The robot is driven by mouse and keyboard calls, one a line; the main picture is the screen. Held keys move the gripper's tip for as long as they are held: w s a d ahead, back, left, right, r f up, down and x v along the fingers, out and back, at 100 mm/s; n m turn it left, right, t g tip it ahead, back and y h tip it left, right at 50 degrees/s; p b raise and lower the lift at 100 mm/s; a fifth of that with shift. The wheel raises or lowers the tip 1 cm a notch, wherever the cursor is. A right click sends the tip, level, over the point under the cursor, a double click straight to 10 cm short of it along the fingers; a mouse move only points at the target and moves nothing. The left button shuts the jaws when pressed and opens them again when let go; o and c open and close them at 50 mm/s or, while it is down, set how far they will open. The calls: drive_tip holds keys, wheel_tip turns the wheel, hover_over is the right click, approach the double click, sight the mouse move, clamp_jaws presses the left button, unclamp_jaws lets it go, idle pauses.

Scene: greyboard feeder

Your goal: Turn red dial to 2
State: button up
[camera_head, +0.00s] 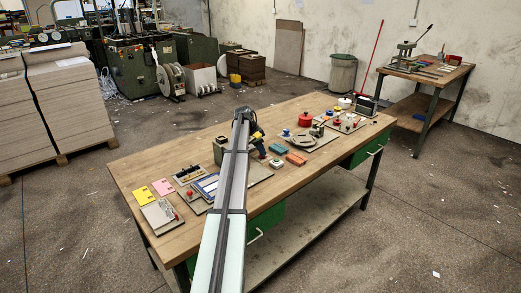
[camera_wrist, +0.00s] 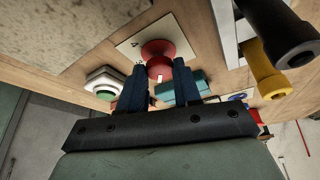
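The red dial (camera_wrist: 168,62) shows in the wrist view on a pale plate, with a small white mark on its near edge. My gripper (camera_wrist: 159,70) is open, its two dark fingers pointing at the dial, one on each side of its near part. I cannot tell whether they touch it. In the head view my gripper (camera_head: 258,146) is low over the middle of the workbench (camera_head: 330,158), and I cannot make out the dial there.
A white-housed green button (camera_wrist: 104,83) sits left of the dial, and a teal block (camera_wrist: 200,82) lies right of it. Yellow-and-black handles (camera_wrist: 268,72) stand close at the upper right. In the head view, an orange block (camera_head: 296,158) and a red pot (camera_head: 305,119) stand to the right.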

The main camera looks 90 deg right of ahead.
drive_tip(key=o, duration=0.5)
drive_tip(key=shift+c, duration=0.2)
drive_tip(key=v, duration=1.3)
drive_tip(key=shift+r, duration=0.35)
drive_tip(key=shift+w, duration=0.1)
